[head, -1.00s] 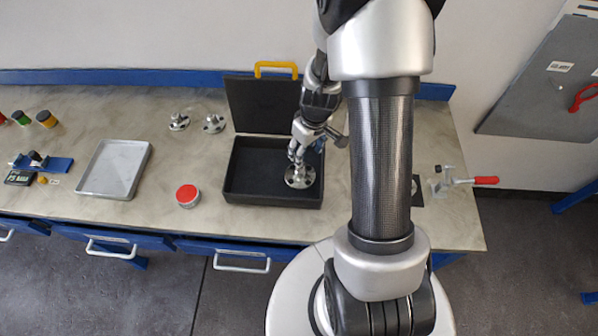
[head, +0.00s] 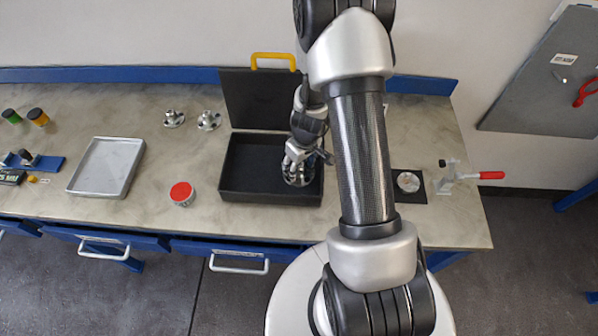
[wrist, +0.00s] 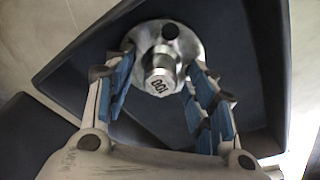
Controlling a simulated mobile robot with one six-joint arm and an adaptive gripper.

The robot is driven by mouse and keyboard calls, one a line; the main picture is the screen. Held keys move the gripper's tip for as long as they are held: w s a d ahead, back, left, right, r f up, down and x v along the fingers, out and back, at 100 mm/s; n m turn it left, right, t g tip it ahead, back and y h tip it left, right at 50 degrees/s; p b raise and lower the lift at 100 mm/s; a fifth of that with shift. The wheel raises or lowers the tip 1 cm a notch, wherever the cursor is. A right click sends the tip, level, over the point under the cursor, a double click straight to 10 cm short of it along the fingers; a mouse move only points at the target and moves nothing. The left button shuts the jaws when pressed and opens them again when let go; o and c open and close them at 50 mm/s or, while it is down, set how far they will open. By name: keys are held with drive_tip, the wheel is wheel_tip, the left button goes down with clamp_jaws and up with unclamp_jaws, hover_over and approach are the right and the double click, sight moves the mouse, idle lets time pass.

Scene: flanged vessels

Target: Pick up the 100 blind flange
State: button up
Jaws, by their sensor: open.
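The 100 blind flange (wrist: 163,62) is a shiny metal disc with a central stub marked "100". It lies in the open black case (head: 255,198), at the right part of its floor, where its rim (head: 299,181) shows below my gripper. My gripper (head: 295,168) is over the flange inside the case. In the wrist view my gripper (wrist: 163,100) is open, with blue-padded fingers on the left and right of the stub. The fingers look apart from the stub. Part of the flange is hidden by my gripper in the head view.
The case lid (head: 258,100) stands open at the back. Two small metal flanged parts (head: 208,120) stand to its left. A red-lidded tin (head: 182,194) and a grey tray (head: 106,167) are left of the case. A red-handled clamp (head: 465,175) and a disc on a black square (head: 408,182) are at right.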

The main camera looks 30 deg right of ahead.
drive_tip(key=shift+c, duration=0.5)
clamp_jaws()
drive_tip(key=shift+r, duration=0.1)
idle(0.3)
